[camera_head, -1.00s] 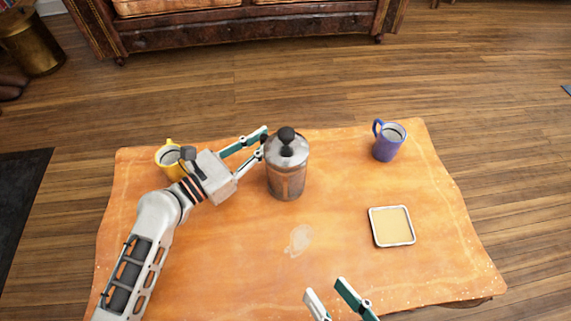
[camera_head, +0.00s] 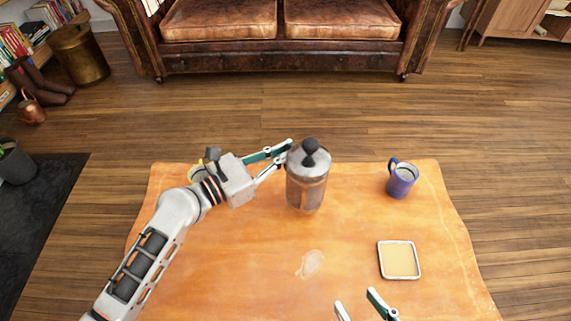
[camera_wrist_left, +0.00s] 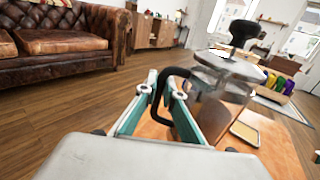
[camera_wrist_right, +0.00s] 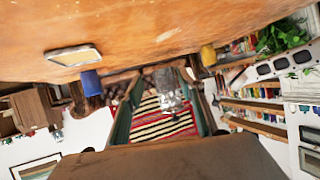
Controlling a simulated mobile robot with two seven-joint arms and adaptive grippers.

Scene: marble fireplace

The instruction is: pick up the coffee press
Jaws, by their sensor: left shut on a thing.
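The coffee press (camera_head: 307,190) is a glass and metal cylinder with a black knob, upright over the back middle of the orange table. It appears raised slightly above the tabletop. My left gripper (camera_head: 289,153) is at its left side. In the left wrist view, my left gripper (camera_wrist_left: 163,92) is shut on the black handle (camera_wrist_left: 178,73) of the press (camera_wrist_left: 222,98). My right gripper (camera_head: 356,298) is open and empty near the front of the table, well apart from the press. The press also shows between its fingers, farther off, in the right wrist view (camera_wrist_right: 168,88).
The orange table (camera_head: 230,265) holds a purple-blue mug (camera_head: 402,181) at the back right and a square cream dish (camera_head: 399,260) at the right. A yellow mug (camera_head: 196,171) is mostly hidden behind my left arm. A leather sofa (camera_head: 280,58) stands beyond the table.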

